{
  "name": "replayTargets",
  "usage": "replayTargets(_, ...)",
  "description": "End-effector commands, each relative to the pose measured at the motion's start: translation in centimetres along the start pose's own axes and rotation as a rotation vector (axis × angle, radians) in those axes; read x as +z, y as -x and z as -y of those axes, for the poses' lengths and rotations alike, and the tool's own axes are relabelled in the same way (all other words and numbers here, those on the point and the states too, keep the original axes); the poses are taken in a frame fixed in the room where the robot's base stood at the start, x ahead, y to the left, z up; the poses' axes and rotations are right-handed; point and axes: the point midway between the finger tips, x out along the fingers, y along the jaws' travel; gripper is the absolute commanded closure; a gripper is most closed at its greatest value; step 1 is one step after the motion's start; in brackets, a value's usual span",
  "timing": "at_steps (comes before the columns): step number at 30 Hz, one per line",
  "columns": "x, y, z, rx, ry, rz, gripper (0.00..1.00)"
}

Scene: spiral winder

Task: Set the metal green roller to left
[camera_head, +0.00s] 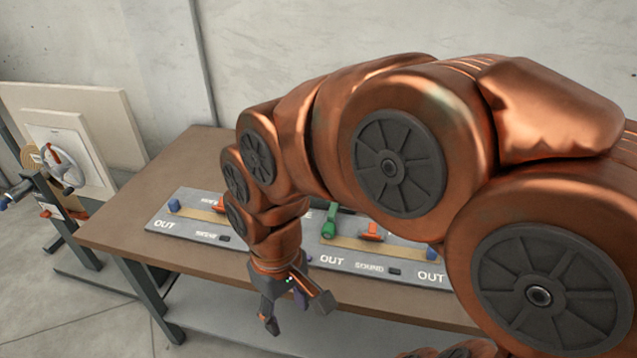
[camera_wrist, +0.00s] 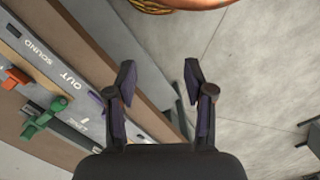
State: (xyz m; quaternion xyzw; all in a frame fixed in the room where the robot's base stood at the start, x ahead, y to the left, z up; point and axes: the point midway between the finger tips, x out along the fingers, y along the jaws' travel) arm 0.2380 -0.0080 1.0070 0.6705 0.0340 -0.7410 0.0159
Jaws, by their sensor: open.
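The green roller (camera_head: 329,226) sits on a grey panel (camera_head: 350,264) lettered OUT and SOUND, to the left of an orange piece. In the wrist view it (camera_wrist: 40,118) is a green block with a bar, at the left of the picture. My gripper (camera_head: 298,312) is open and empty, hanging in front of the table's front edge and apart from the roller. My arm hides part of the panels between the two OUT labels.
The brown table (camera_head: 195,150) carries the panels. An orange piece (camera_head: 371,232) and blue pieces, one at the right (camera_head: 432,252) and one at the left (camera_head: 174,205), stand on them. A stand with a white dial board (camera_head: 65,150) is at the far left. The floor in front is clear.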

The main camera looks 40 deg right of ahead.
Motion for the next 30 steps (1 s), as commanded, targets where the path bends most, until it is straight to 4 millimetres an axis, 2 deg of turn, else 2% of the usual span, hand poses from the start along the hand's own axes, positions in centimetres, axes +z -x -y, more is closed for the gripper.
replayTargets(1,-1.8,0.8,-0.6,-0.015,0.015,-0.019,0.47)
replayTargets(5,-6.8,2.5,-2.8,-0.039,0.066,-0.093,0.47)
replayTargets(9,-11.9,3.9,-6.3,-0.061,0.097,-0.183,0.47)
replayTargets(11,-13.8,4.2,-8.2,-0.069,0.102,-0.217,0.47)
replayTargets(14,-16.9,4.8,-12.1,-0.071,0.096,-0.283,0.47)
replayTargets(17,-19.2,4.9,-16.6,-0.066,0.078,-0.341,0.47)
replayTargets(18,-19.9,4.8,-18.6,-0.063,0.065,-0.363,0.47)
replayTargets(21,-21.2,4.2,-23.8,-0.045,0.031,-0.414,0.47)
replayTargets(24,-21.4,3.3,-29.0,-0.019,-0.009,-0.451,0.47)
replayTargets(27,-21.0,2.1,-33.1,0.004,-0.043,-0.471,0.47)
replayTargets(30,-20.5,1.4,-36.1,0.028,-0.069,-0.487,0.47)
